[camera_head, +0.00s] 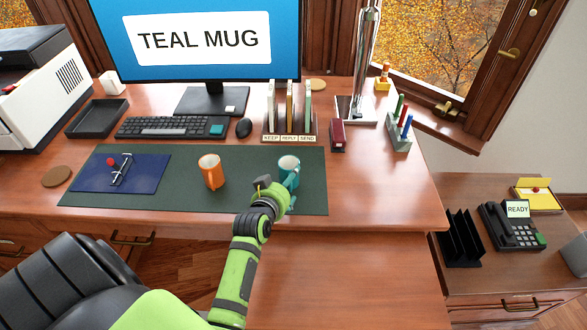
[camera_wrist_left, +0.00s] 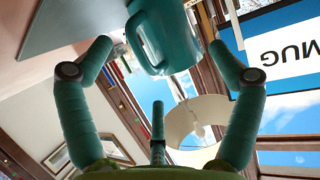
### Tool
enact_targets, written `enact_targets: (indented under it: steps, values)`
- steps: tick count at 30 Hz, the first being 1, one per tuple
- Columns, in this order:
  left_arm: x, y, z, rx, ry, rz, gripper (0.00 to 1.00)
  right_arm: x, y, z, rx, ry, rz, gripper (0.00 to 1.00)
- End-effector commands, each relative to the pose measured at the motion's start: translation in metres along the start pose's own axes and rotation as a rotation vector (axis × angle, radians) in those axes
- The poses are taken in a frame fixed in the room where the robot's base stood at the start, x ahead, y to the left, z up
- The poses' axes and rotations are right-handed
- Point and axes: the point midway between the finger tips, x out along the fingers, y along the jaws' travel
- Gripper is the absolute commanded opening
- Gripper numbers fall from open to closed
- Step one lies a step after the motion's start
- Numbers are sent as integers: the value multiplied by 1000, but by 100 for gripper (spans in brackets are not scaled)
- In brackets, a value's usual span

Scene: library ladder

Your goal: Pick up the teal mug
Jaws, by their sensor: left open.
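The teal mug (camera_head: 288,164) stands on the dark green desk mat (camera_head: 240,200), near the mat's right end. My left gripper (camera_head: 286,190) is at the near side of the mug and partly covers its lower part. In the left wrist view the mug (camera_wrist_left: 170,38) is at the top, between the two spread teal fingers of the gripper (camera_wrist_left: 160,50), with its handle facing the palm. The fingers look apart from the mug; contact at their tips cannot be told. My right gripper is not in view.
An orange mug (camera_head: 211,171) stands left of the teal mug. Behind are a file sorter (camera_head: 289,138), a mouse (camera_head: 244,127), a keyboard (camera_head: 170,128) and a monitor (camera_head: 200,65) reading "TEAL MUG". A maroon stapler-like item (camera_head: 338,136) is to the right. The desk's front right is clear.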

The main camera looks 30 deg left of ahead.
Motion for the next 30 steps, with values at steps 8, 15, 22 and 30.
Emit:
enact_targets:
  steps: [8, 15, 22, 30]
  values:
    - [35, 0, -1, 2, 0, 1, 91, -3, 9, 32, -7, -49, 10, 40]
    - [58, 0, 0, 3, -2, 1, 91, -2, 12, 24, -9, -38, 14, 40]
    - [60, 0, 0, 3, -2, 1, 91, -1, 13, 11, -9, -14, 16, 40]
    - [60, 0, -1, 3, 1, 1, 36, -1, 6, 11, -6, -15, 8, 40]
